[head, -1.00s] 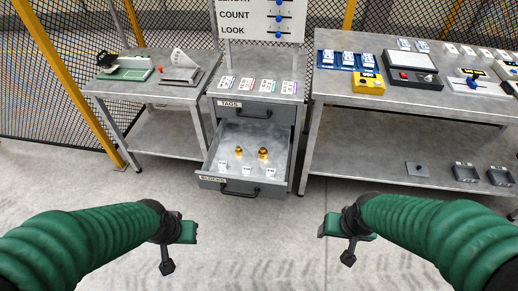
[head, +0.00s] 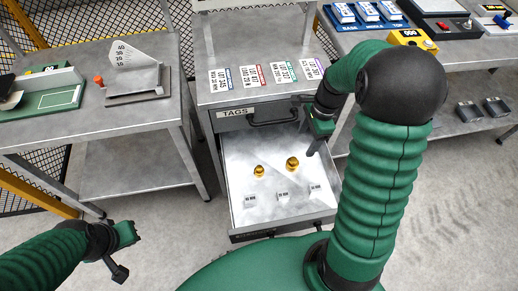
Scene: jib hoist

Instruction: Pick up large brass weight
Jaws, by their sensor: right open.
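Two brass weights sit in the open lower drawer (head: 240,215). The large brass weight (head: 292,163) is the right one; the smaller brass weight (head: 259,171) is just left of it. My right gripper (head: 316,142) is open and empty at the drawer's right side, to the right of the large weight and apart from it. My arm hides part of the drawer's right edge. My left gripper (head: 125,252) is low at the left, over the floor and away from the drawer; its jaw opening is unclear.
The closed TAGS drawer (head: 235,118) is above, with tag cards (head: 252,76) on the cabinet top. Tables stand left (head: 180,120) and right (head: 470,52).

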